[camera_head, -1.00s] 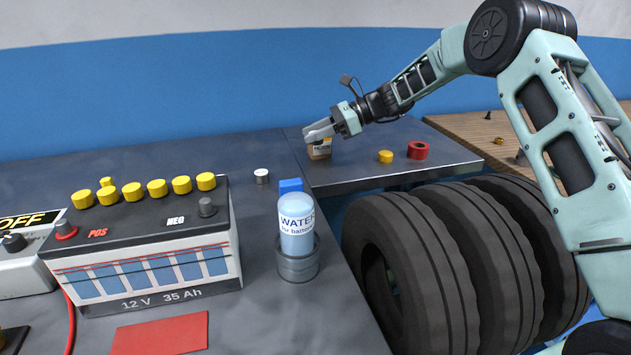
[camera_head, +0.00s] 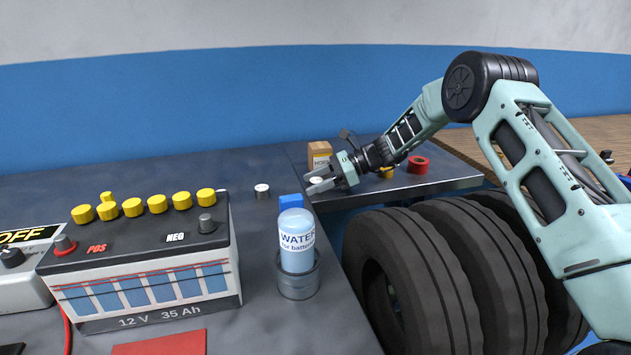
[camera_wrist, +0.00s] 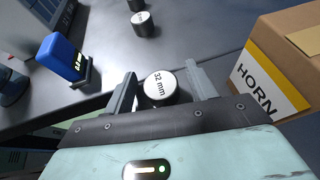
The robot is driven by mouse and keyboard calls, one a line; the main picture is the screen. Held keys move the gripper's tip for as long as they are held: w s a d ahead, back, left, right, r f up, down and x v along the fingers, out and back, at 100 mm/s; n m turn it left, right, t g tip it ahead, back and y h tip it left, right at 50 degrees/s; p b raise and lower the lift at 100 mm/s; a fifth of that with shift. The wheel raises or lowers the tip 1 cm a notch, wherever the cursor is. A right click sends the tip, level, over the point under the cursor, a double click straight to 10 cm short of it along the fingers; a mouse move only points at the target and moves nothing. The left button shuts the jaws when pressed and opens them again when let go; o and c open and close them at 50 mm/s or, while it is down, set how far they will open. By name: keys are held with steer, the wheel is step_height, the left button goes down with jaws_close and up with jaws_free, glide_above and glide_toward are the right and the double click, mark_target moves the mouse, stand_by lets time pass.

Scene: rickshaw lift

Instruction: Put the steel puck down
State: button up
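A steel puck (camera_wrist: 160,87) with a white top marked "32 mm" sits between my gripper's fingers in the wrist view. In the head view its pale top (camera_head: 316,181) shows near the left edge of the right-hand metal bench (camera_head: 440,185). My gripper (camera_head: 318,183) is low over that bench. Its two fingers (camera_wrist: 160,90) are spread, with a gap on each side of the puck. The puck's underside is hidden, so I cannot see its contact with the bench.
A cardboard HORN box (camera_head: 320,152) stands just behind the gripper. A blue block (camera_head: 291,203) and another white-topped puck (camera_head: 262,191) are on the left bench. A water bottle (camera_head: 297,240) stands nearer. A red ring (camera_head: 418,165) and yellow cap (camera_head: 386,172) lie to the right.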

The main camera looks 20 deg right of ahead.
steer(key=shift+r, duration=0.1)
steer(key=v, duration=1.2)
stand_by(0.4)
